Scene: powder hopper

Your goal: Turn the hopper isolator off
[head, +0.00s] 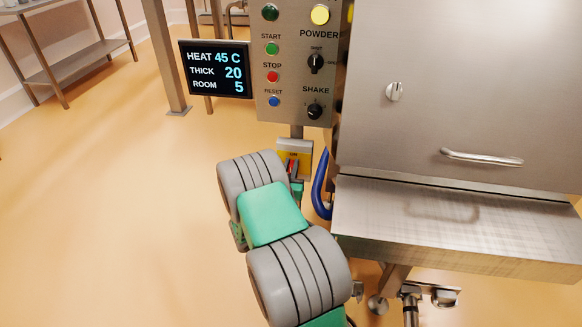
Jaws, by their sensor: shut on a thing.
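The hopper isolator (304,147) is a small pale grey box with a yellow plate and a red part, below the control panel. My arm reaches up to it from the lower middle of the head view. My gripper (293,167) is at its front, shut on the red isolator handle. My arm and gripper hide the lower part of the isolator, so the handle's angle cannot be told.
The control panel (295,75) with buttons and knobs hangs just above. A display (216,70) is left of it. The steel hopper (460,90) and its ledge (460,212) stand close on the right. A blue hose (319,185) runs beside my gripper.

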